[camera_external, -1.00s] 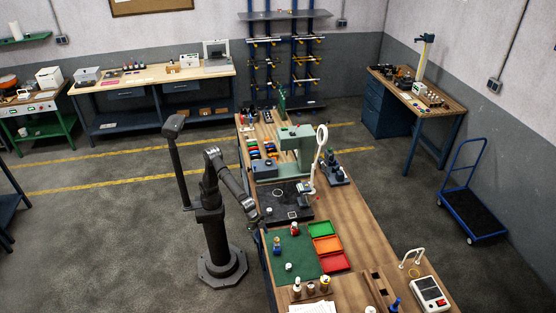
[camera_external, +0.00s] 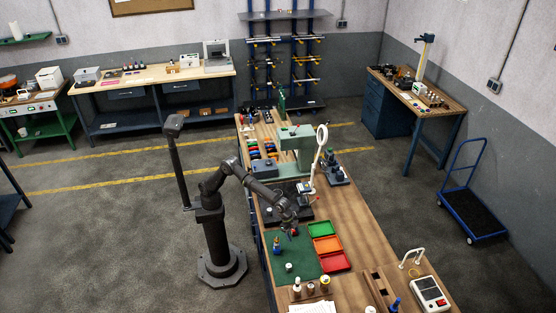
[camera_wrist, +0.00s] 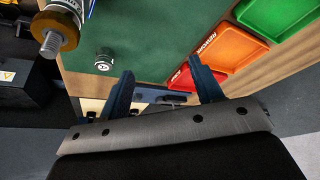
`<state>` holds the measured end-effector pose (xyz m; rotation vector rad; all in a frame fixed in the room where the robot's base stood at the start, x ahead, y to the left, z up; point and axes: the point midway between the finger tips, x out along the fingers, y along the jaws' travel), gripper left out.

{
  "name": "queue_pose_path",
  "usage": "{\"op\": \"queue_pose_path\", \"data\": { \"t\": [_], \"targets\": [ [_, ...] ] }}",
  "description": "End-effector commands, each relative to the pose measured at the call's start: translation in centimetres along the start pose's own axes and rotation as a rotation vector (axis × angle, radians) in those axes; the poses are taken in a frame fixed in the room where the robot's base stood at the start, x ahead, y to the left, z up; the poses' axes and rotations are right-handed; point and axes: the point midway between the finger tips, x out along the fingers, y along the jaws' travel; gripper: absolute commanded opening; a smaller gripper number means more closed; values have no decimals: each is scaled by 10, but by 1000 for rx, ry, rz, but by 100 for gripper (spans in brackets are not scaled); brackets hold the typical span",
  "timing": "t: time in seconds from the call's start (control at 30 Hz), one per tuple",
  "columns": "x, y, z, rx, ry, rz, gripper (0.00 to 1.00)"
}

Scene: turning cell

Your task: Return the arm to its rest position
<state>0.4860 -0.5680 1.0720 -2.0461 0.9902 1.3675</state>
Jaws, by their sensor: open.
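My arm bends from its column over the bench in the external view, with my gripper (camera_external: 291,224) above the back part of the green mat (camera_external: 284,263). In the wrist view my gripper (camera_wrist: 164,82) has its two dark blue fingers spread apart, with nothing between them. A small pale round part (camera_wrist: 104,60) lies on the mat beyond the left finger. A threaded stud with a brass-coloured collar (camera_wrist: 56,32) shows at the upper left, close to the camera. My arm hides part of the bench near the dark plate.
Green (camera_external: 320,229), orange (camera_external: 327,244) and red (camera_external: 334,261) trays lie right of the mat. A green press (camera_external: 298,146) and a white ring lamp (camera_external: 321,136) stand farther back on the bench. Small bottles (camera_external: 311,287) stand at the front. Open floor lies left of the bench.

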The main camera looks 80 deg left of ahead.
Motion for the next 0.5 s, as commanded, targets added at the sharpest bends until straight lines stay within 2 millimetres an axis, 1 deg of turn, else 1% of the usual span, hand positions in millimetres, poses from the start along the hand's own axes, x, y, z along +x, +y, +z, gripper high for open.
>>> {"op": "queue_pose_path", "data": {
  "t": [0.03,0.2,0.33,0.5],
  "targets": [
    [8,-10,-1,-3,-1,-1,60],
    [28,-37,-5,-3,-2,-1,60],
    [43,-56,-7,-3,-2,-1,60],
    [57,-74,-10,-2,-1,0,60]
  ]
}}
